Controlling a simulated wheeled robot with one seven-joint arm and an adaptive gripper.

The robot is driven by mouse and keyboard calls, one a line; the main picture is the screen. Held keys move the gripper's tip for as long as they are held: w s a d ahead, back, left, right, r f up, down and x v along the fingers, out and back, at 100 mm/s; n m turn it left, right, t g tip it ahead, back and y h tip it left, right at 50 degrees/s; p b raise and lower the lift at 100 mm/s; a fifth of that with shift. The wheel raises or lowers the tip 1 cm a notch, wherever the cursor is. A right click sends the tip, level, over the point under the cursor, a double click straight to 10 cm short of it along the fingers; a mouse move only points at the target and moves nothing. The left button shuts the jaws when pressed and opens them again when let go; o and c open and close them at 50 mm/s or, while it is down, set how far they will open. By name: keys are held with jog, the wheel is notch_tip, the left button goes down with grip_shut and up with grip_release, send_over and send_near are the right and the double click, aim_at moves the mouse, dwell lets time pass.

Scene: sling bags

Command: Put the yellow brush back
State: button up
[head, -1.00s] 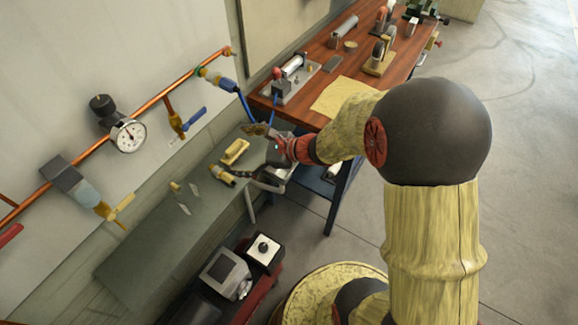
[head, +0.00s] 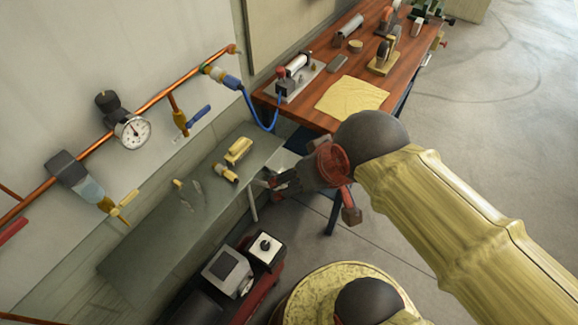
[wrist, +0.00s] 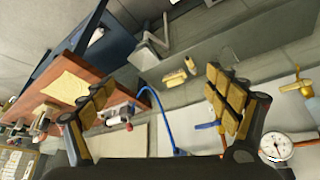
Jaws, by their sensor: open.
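A yellow block-like piece (head: 238,150), likely the yellow brush, lies on the grey-green wall shelf (head: 160,235) near its right end; its bristles cannot be made out. In the wrist view a pale yellow piece (wrist: 174,78) shows on the shelf between my fingers, at a distance. My gripper (head: 268,183) is beside the shelf's right end, below and right of the yellow piece and apart from it. In the wrist view my gripper (wrist: 162,100) has its two padded fingers wide apart with nothing between them.
A short yellow cylindrical fitting (head: 226,173) lies close to the yellow piece. A copper pipe with a gauge (head: 133,131) runs along the wall. A wooden workbench (head: 300,108) with a yellow cloth (head: 350,97) and a blue hose (head: 262,126) stand behind. Machines (head: 228,270) sit below the shelf.

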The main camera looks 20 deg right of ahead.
jog(key=shift+d+r, duration=0.1)
jog(key=shift+c, duration=0.3)
jog(key=m+t+y+p, duration=0.2)
jog(key=m+y+p, duration=0.4)
jog(key=m, duration=2.4)
send_over(238, 144)
jog(key=s+d, duration=0.3)
jog(key=s, duration=0.2)
notch_tip(238, 144, down, 21)
jog(key=h, duration=0.1)
jog(key=shift+b+x, duration=0.85)
jog(key=shift+x, duration=3.05)
jog(key=shift+s+d, duration=0.1)
jog(key=shift+d, duration=0.05)
